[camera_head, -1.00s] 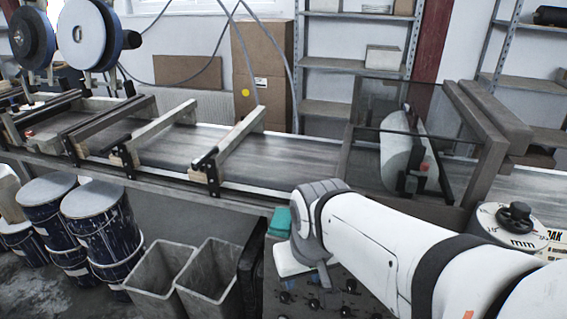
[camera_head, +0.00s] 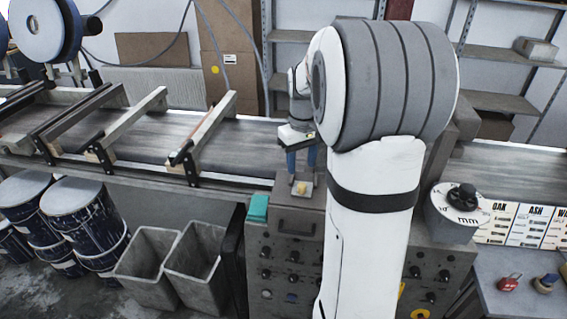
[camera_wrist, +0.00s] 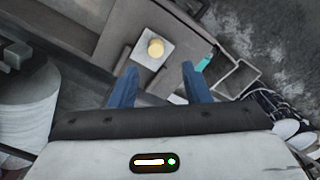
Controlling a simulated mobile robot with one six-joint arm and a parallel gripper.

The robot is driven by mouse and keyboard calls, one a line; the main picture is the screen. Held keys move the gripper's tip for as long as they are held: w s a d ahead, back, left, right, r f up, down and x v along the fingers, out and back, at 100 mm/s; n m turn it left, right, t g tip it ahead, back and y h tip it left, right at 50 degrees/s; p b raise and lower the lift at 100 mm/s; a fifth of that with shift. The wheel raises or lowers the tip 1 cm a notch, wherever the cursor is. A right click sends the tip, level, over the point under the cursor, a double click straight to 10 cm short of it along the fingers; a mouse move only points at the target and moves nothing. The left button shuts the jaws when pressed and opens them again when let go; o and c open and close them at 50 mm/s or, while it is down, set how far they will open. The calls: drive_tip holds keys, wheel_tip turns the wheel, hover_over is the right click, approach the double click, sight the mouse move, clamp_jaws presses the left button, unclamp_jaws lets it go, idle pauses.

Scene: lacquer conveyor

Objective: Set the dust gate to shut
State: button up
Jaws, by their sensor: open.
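My gripper (camera_head: 302,160) has two blue fingers pointing down over the top of the grey control cabinet (camera_head: 297,222). In the wrist view my gripper (camera_wrist: 155,82) is open, with nothing between its fingers. A pale yellow round knob (camera_head: 303,187) on a small light plate sits on the cabinet top, just below the fingers. In the wrist view the knob (camera_wrist: 155,48) lies beyond the fingertips, apart from them. No part is labelled as the dust gate, so I cannot tell whether this knob belongs to it. My arm hides part of the cabinet and conveyor.
The conveyor (camera_head: 140,135) with its cross rails runs behind the cabinet. A teal block (camera_head: 258,208) sits at the cabinet's left edge. Two grey bins (camera_head: 195,262) stand left. A mm dial (camera_head: 462,200) and wood-name cards (camera_head: 520,225) are at right.

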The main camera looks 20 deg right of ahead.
sight(302, 184)
drive_tip(key=shift+w+d+f, duration=0.1)
drive_tip(key=shift+w+d, duration=0.15)
drive_tip(key=shift+d, duration=0.05)
drive_tip(key=shift+f, duration=0.35)
wheel_tip(302, 184, down, 7)
drive_tip(key=shift+p, duration=0.6)
drive_tip(key=shift+c, duration=0.2)
clamp_jaws()
